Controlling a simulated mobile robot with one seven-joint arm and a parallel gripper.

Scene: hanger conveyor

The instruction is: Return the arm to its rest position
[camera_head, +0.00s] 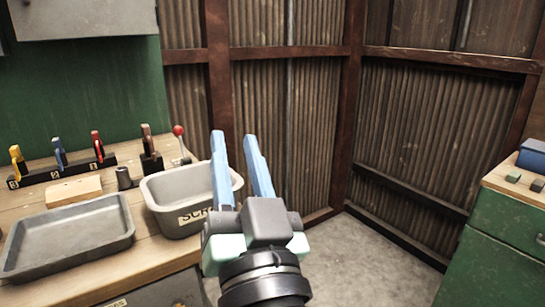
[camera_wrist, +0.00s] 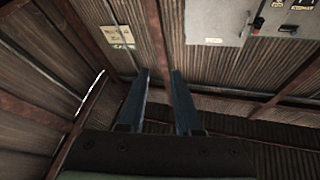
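My gripper (camera_head: 235,140) is raised in the middle of the head view, its two blue fingers pointing up and spread apart with nothing between them. In the head view its left finger overlaps the right end of the grey scrap bin. In the wrist view my gripper (camera_wrist: 160,75) also shows open and empty, with the corrugated wall and roof beyond it.
The wooden workbench (camera_head: 110,272) on the left holds a grey tray (camera_head: 75,238), a bin labelled SCR (camera_head: 172,222), a rack of coloured-handled tools (camera_head: 62,170) and a red-knobbed lever (camera_head: 181,143). A green cabinet (camera_head: 490,265) stands at right. Bare floor (camera_head: 360,265) lies between.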

